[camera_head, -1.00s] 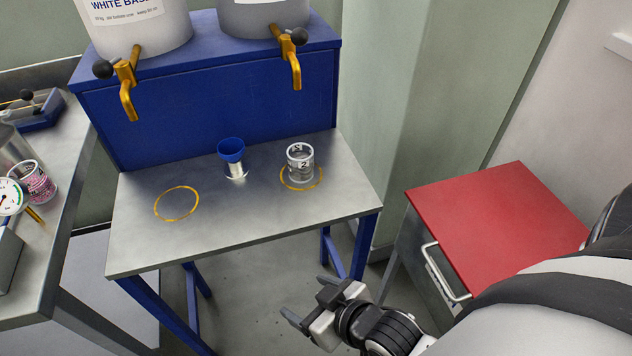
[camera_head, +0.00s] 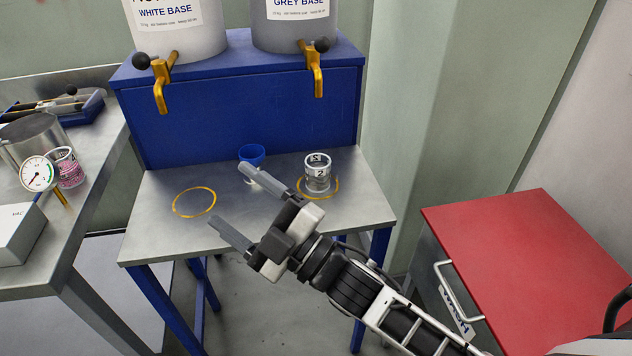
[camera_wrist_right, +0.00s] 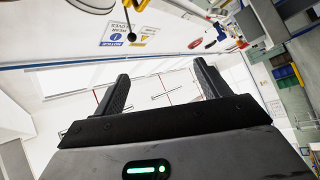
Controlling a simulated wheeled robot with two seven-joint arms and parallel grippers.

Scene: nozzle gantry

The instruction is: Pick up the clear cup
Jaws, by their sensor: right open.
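The clear cup (camera_head: 317,177) stands upright in the head view on the right part of the steel table (camera_head: 240,226), inside a yellow ring under the grey base tap. It has a dark number mark on its side. My right gripper (camera_head: 240,206) is open and empty, in front of the table and to the left of the cup, with its fingers pointing up and left. The right wrist view shows its two fingers (camera_wrist_right: 162,88) apart with nothing between them; the cup does not show there. My left gripper is not in view.
A blue cup (camera_head: 252,155) stands behind the fingers on the table. An empty yellow ring (camera_head: 194,202) lies at left. Two yellow taps hang over the table from white and grey buckets. A red-topped cabinet (camera_head: 520,245) stands right, and a side bench with a gauge stands left.

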